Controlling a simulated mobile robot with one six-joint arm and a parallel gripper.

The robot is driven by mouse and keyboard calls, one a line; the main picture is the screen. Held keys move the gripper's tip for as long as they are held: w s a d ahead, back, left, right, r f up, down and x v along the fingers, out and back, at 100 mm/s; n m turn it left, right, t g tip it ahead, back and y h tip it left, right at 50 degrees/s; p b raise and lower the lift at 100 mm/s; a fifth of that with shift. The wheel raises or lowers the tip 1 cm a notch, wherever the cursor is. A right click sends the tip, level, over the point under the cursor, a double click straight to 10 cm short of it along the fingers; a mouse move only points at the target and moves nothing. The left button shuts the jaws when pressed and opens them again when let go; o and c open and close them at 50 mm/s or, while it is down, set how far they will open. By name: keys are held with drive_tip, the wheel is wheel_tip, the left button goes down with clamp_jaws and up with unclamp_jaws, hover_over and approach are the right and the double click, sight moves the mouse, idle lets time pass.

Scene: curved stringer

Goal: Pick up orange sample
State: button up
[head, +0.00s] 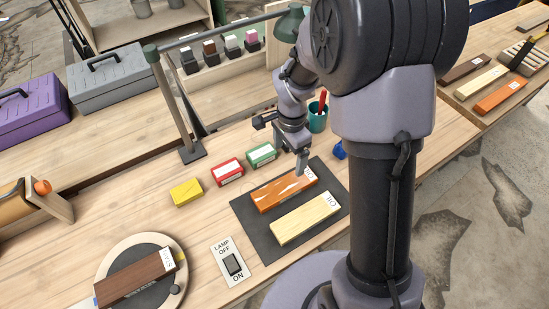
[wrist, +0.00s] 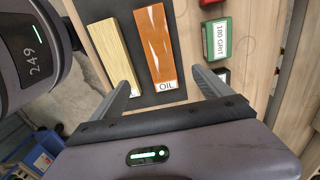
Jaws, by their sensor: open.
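An orange wood sample (head: 280,192) with pale streaks lies on a dark mat (head: 247,228). In the wrist view this orange sample (wrist: 155,45) has a white OIL label at its near end. A pale wood sample (head: 304,219) lies beside it on the mat and also shows in the wrist view (wrist: 112,50). My gripper (head: 302,168) is over the labelled end of the orange sample. In the wrist view my gripper (wrist: 165,88) is open, its fingers on either side of that end with nothing between them. Another orange sample (head: 500,97) lies on the right bench.
Red (head: 228,172), green (head: 261,155) and yellow (head: 186,192) boxes stand left of the mat. A lamp switch plate (head: 232,263) and a round turntable with a dark brown sample (head: 137,280) are nearer. A teal cup (head: 317,118) stands behind my gripper.

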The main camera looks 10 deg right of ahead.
drive_tip(key=b, duration=0.3)
hover_over(285, 186)
drive_tip(key=f, duration=1)
drive_tip(key=shift+s+d+f, duration=0.25)
drive_tip(key=shift+d+f, duration=0.1)
drive_tip(key=shift+d, duration=0.05)
drive_tip(key=f, duration=0.2)
drive_tip(key=f+b, duration=0.2)
drive_tip(key=f, duration=0.1)
drive_tip(key=shift+w+a+f, duration=0.3)
drive_tip(key=shift+a, duration=0.05)
drive_tip(key=shift+r, duration=0.15)
drive_tip(key=shift+c, duration=0.7)
drive_tip(key=c, duration=1.6)
